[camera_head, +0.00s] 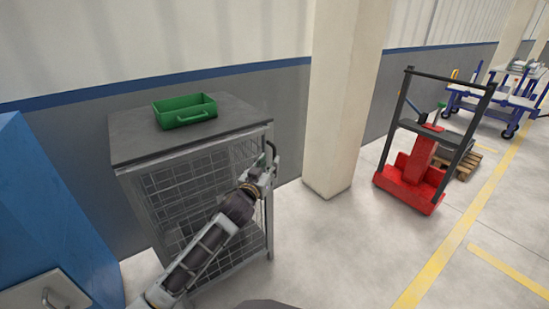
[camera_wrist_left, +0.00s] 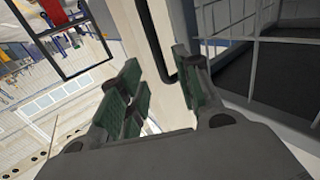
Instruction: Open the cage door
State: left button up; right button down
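The cage (camera_head: 197,140) is a grey metal cabinet with a dark top and wire-mesh sides. Its mesh door (camera_head: 185,185) faces me and looks closed, though my left arm hides part of it. A dark bar-shaped handle (camera_head: 274,150) is at the door's right edge. My left gripper (camera_head: 266,170) is at this edge, beside the handle. In the left wrist view the gripper's green-padded fingers (camera_wrist_left: 158,95) are apart, with the black handle (camera_wrist_left: 157,40) showing between them. I cannot tell whether either pad touches it. My right gripper is not in view.
A green bin (camera_head: 185,110) sits on the cage top. A blue cabinet (camera_head: 50,200) stands at the left. A beige pillar (camera_head: 340,100) rises to the right of the cage. A red lift cart (camera_head: 420,165) is farther right. The floor between is clear.

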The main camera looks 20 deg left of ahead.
aim_at(274, 157)
pick_arm(q)
jog(key=shift+w, duration=0.95)
jog(key=shift+w+d+b, duration=0.1)
jog(key=shift+w+b, duration=0.3)
jog(key=shift+w, duration=1)
jog(key=shift+w+d, duration=0.1)
jog(key=shift+w, duration=0.5)
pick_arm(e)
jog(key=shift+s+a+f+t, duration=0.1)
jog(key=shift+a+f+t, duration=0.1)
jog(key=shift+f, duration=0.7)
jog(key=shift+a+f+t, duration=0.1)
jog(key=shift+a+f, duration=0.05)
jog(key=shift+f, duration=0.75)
pick_arm(q)
jog(key=shift+c, duration=0.4)
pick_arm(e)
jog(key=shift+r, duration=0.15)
pick_arm(q)
grip_shut()
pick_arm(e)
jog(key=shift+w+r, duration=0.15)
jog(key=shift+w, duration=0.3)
